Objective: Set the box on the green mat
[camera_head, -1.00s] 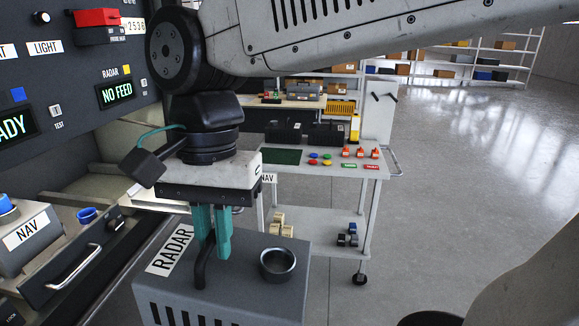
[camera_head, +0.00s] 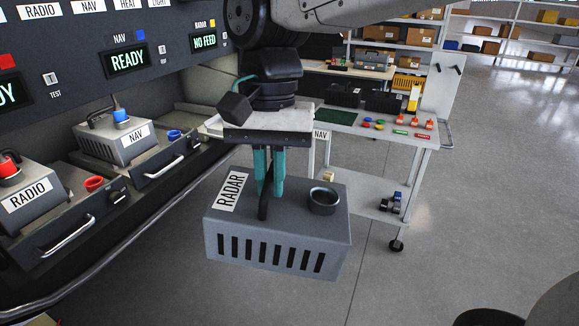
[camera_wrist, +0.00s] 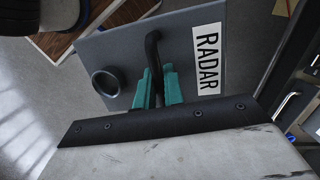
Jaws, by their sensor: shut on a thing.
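The grey box (camera_head: 275,246) labelled RADAR has vent slots, a round socket and a black handle on top. My gripper (camera_head: 269,200) is shut on the black handle, and the box hangs level in the air in front of the avionics bench. In the wrist view the box (camera_wrist: 120,58) shows from above, with the teal fingers (camera_wrist: 158,88) on either side of the handle. The green mat (camera_head: 336,117) lies on the left part of the grey cart's top, behind and to the right of the box, and nothing stands on it.
The grey cart (camera_head: 375,129) also holds red, blue, yellow and green small parts on its top, with black bins behind. RADIO (camera_head: 35,196) and NAV (camera_head: 118,137) units sit in trays at left. Open floor lies right of the cart.

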